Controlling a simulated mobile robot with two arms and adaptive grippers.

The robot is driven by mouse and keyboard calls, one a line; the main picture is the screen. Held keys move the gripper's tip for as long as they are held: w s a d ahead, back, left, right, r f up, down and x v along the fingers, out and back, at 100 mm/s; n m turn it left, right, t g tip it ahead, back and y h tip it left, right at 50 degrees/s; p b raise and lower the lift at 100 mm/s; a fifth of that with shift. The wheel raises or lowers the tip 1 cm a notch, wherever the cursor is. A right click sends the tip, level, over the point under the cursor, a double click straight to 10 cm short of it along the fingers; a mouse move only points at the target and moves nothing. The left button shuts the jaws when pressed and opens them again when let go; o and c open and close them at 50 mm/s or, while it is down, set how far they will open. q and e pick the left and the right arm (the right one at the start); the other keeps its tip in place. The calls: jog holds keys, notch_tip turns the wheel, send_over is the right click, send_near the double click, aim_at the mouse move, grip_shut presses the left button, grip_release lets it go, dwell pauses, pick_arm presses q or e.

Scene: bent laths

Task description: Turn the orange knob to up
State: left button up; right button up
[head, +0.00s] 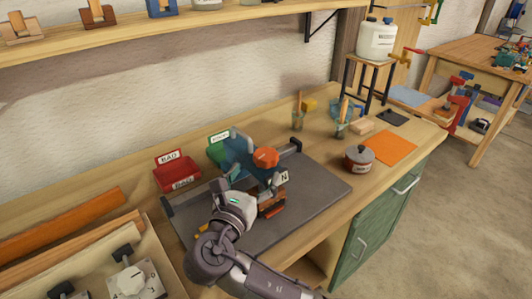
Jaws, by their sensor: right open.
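The orange knob (266,157) shows as a rounded orange shape on a blue-green device on the grey mat (317,187) of the workbench. Which way the knob points is too small to tell. My right gripper (250,172) reaches up from the lower middle and is open, close to the device and just left of and below the knob. I cannot tell whether it touches the knob. The gripper and wrist hide part of the device. My left gripper is not in view.
A red bin (177,173) stands left of the device and a green bin (217,150) behind it. Stacked wood pieces (270,204) lie in front. A lidded pot (359,158) and orange sheet (388,148) are at right. A dial panel (130,283) is at lower left.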

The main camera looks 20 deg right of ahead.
aim_at(262, 163)
jog(key=x, duration=0.6)
jog(key=shift+w+d, duration=0.15)
jog(key=shift+w+d+p, duration=0.15)
jog(key=shift+w+p, duration=0.15)
jog(key=shift+w+d+f, duration=0.15)
jog(key=shift+w+d, duration=0.1)
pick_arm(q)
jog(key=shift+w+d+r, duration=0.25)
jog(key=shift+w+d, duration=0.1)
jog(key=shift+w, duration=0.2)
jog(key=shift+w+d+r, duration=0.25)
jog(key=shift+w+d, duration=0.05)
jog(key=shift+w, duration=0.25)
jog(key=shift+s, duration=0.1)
pick_arm(e)
jog(key=shift+c, duration=2)
jog(key=c, duration=0.8)
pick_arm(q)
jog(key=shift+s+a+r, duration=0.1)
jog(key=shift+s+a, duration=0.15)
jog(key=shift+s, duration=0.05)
